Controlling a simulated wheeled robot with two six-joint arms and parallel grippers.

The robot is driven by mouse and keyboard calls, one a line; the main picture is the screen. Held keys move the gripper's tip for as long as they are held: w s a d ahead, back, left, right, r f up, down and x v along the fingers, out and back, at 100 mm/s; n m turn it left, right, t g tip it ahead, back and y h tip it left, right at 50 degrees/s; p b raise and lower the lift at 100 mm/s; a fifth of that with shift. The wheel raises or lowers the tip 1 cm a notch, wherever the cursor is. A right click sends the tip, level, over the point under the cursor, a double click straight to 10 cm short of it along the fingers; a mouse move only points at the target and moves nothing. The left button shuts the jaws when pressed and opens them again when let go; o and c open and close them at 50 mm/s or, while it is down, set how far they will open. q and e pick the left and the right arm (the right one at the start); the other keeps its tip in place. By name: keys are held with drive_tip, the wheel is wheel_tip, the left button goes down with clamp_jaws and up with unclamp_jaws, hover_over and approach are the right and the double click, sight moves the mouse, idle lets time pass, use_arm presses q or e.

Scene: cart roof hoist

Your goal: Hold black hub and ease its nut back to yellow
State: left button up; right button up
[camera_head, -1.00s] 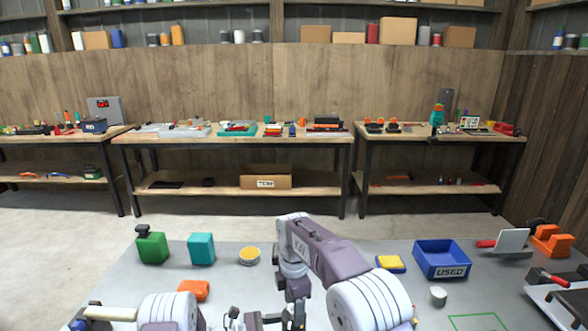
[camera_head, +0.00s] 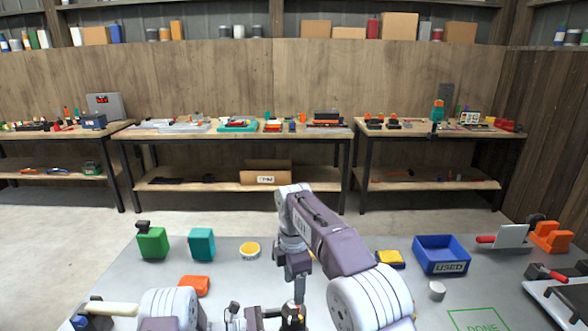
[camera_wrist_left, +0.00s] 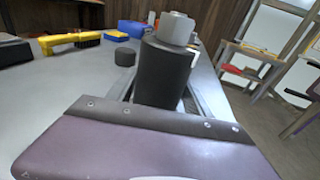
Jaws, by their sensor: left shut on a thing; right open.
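In the left wrist view, a black cylindrical hub (camera_wrist_left: 164,75) stands between the fingers of my left gripper (camera_wrist_left: 160,98), which is shut on it. A light grey nut (camera_wrist_left: 176,28) sits on top of the hub. A small white mark shows on the hub's upper right side. No yellow mark is visible on the hub. In the head view, my right gripper (camera_head: 294,314) points down at the bottom edge of the picture, partly cut off. It is open, and I cannot tell how far it is from the nut.
On the grey table are a green block (camera_head: 152,243), a teal block (camera_head: 202,244), a yellow-topped round tin (camera_head: 250,250), an orange piece (camera_head: 194,285), a blue USED bin (camera_head: 441,256) and a small grey cylinder (camera_head: 437,290). A green DONE outline (camera_head: 477,318) marks the front right.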

use_arm(q)
drive_tip(key=o, duration=1.7)
drive_tip(key=v, duration=0.2)
drive_tip(key=p+v, duration=0.1)
drive_tip(key=v, duration=0.2)
drive_tip(key=r+v, duration=0.1)
drive_tip(key=v, duration=0.1)
drive_tip(key=shift+a, duration=0.35)
use_arm(e)
drive_tip(key=shift+r, duration=0.65)
use_arm(q)
drive_tip(key=shift+s+a+r, duration=0.1)
drive_tip(key=shift+a, duration=0.05)
drive_tip(key=shift+o, duration=0.2)
